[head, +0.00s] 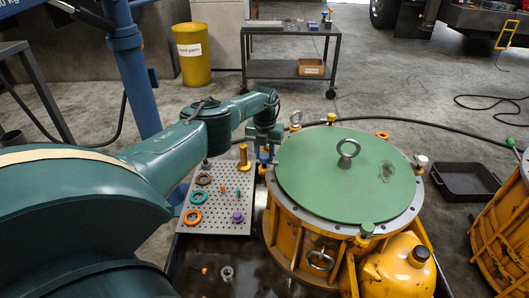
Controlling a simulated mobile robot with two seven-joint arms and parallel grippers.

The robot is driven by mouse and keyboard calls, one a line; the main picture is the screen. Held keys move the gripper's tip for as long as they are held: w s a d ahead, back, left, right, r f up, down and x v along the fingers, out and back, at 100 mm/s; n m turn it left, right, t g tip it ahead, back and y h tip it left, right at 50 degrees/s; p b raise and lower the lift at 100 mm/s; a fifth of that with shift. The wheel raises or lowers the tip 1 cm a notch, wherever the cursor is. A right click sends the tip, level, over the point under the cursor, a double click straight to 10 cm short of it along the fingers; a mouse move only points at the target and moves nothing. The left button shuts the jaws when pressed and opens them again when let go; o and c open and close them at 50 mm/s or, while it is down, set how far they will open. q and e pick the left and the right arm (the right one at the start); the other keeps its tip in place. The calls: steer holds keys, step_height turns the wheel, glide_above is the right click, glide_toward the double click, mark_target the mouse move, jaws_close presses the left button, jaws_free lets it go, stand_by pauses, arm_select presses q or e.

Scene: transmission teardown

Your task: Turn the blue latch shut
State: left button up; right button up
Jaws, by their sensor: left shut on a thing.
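The blue latch (264,157) sits at the left rim of the round yellow transmission housing (290,236), beside its green lid (320,182). It looks small and is partly covered by my gripper. My left gripper (264,149) comes down on it from above and is shut on it. Whether the latch is turned over the lid's edge cannot be made out. A green latch (367,229) and an orange one (382,135) sit elsewhere on the rim. My right gripper is not in view.
A perforated board (228,227) with rings and pegs lies left of the housing. A lifting eye (347,154) stands up from the lid. A black tray (466,182) is on the floor at right. A cart (292,69) and a yellow bin (191,52) stand behind.

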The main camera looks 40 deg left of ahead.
mark_target(264, 156)
arm_select(q)
steer(key=shift+n, duration=0.4)
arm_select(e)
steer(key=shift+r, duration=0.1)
arm_select(q)
steer(key=o, duration=1)
steer(key=shift+c, duration=0.2)
steer(key=shift+r, duration=0.15)
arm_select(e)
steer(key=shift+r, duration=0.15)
arm_select(q)
steer(key=shift+r+p, duration=0.35)
steer(key=shift+p, duration=0.1)
step_height(264, 156, up, 12)
steer(key=p, duration=0.7)
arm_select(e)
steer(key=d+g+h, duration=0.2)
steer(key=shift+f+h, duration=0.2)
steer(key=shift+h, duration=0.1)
arm_select(q)
steer(key=shift+r, duration=0.1)
